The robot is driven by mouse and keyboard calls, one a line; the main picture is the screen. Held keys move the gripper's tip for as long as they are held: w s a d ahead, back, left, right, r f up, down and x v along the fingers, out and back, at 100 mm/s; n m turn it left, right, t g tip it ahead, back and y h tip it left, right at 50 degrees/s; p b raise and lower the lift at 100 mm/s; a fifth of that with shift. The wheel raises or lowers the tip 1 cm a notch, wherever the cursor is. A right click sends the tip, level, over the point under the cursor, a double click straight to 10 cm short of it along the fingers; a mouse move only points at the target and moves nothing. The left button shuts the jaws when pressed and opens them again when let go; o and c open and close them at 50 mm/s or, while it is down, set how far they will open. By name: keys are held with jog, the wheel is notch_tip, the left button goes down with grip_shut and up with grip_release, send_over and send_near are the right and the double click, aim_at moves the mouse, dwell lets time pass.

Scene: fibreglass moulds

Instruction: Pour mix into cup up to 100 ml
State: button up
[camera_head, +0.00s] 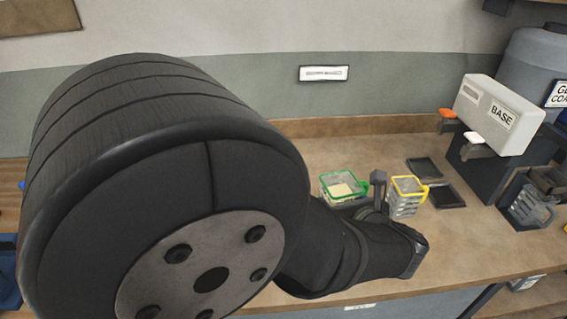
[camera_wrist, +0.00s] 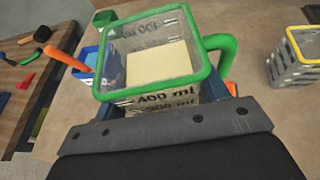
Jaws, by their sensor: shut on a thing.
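A clear jug with a green rim and handle (camera_head: 344,188) holds pale cream mix (camera_head: 341,190). In the wrist view the jug (camera_wrist: 150,90) is close up, seems upright, and shows 400 ml and other markings. The mix (camera_wrist: 158,63) shows as a flat cream surface inside. My gripper (camera_wrist: 168,112) is shut on the jug; its dark fingers are mostly hidden. A clear cup with a yellow rim (camera_head: 405,203) stands just right of my gripper on the bench. In the wrist view this cup (camera_wrist: 295,68) is at the right edge, apart from the jug, with no contents visible.
Dark trays (camera_head: 440,186) lie behind the cup. A dispenser labelled BASE (camera_head: 500,115) with orange and white taps stands at right. Tools and a blue container (camera_wrist: 90,58) show at left in the wrist view.

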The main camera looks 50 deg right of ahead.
jog(key=w, duration=0.1)
jog(key=w+a, duration=0.1)
jog(key=w, duration=0.1)
jog(key=shift+w+r+n+t, duration=0.15)
jog(key=shift+w+n+t, duration=0.15)
jog(key=shift+n, duration=0.1)
jog(key=shift+s+d+r+n+g+h, duration=0.2)
jog(key=shift+r+n+g+h, duration=0.15)
jog(key=shift+n, duration=0.3)
jog(key=shift+s+d+r+n+g+h, duration=0.15)
jog(key=shift+r+n+h, duration=0.2)
jog(key=shift+n, duration=0.3)
jog(key=shift+f+n+h, duration=0.3)
jog(key=shift+f+n, duration=0.05)
jog(key=shift+n, duration=0.25)
jog(key=shift+d+f+n+h, duration=0.1)
jog(key=shift+f+n+h, duration=0.35)
jog(key=shift+f, duration=0.55)
jog(key=shift+r+n+g+h, duration=0.3)
jog(key=shift+r+n+h, duration=0.15)
jog(key=shift+n, duration=0.3)
jog(key=shift+f+n+h, duration=0.55)
jog(key=shift+n+h, duration=0.05)
jog(key=shift+n, duration=0.5)
dwell(2.1)
